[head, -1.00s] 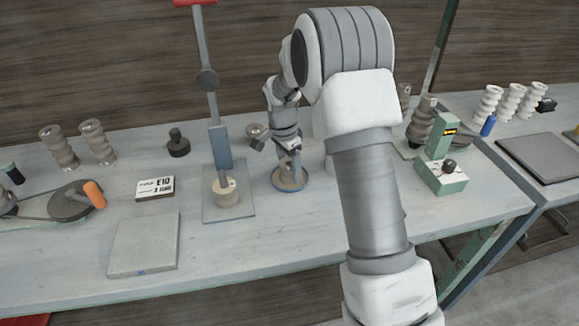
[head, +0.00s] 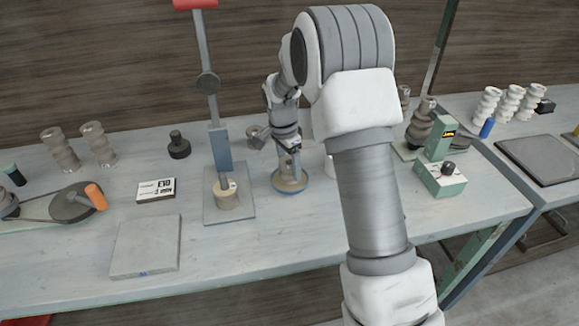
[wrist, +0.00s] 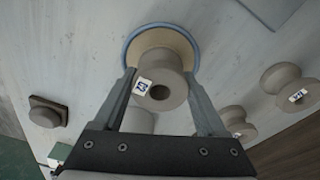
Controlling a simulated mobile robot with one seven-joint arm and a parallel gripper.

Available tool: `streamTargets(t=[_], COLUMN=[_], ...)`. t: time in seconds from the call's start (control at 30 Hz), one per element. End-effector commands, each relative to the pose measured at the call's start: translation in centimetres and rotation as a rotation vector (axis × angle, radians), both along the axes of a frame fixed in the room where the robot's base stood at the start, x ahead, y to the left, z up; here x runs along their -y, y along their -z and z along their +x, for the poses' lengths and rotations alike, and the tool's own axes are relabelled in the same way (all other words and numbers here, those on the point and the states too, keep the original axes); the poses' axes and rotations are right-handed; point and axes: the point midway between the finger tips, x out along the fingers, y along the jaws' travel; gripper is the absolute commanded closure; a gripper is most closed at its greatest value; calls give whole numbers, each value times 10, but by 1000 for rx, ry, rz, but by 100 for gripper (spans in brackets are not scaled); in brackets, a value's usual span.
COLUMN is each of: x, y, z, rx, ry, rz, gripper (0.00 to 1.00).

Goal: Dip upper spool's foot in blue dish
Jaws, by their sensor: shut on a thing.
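My gripper (wrist: 160,95) is shut on a grey-brown clay spool (wrist: 165,82), one finger on each side. The spool bears a small white label with a dark mark, and its round top opening faces the wrist camera. Beyond it is the round dish (wrist: 134,46) with a blue rim and pale tan inside. In the head view my gripper (head: 288,150) points down over the dish (head: 290,190), and the spool (head: 287,167) shows upright between them. The spool's foot is over or in the dish; I cannot tell whether it touches the bottom.
Left of the dish is a stand with a grey plate (head: 243,209) and a clay disc (head: 226,194). A green device (head: 440,178) stands to the right. Two spools (head: 98,143) stand at the left. In the wrist view another spool (wrist: 288,84) lies to the right.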

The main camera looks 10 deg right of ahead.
Motion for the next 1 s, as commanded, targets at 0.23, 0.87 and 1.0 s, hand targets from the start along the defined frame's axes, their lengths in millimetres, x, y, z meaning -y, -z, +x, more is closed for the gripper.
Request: streamTargets(t=[0.23, 0.87, 1.0], x=[0, 0, 0], y=[-19, -56, -58], z=[0, 0, 0], rx=[1, 1, 0], ry=[0, 0, 0], rz=[-1, 0, 0], gripper=[99, 99, 99])
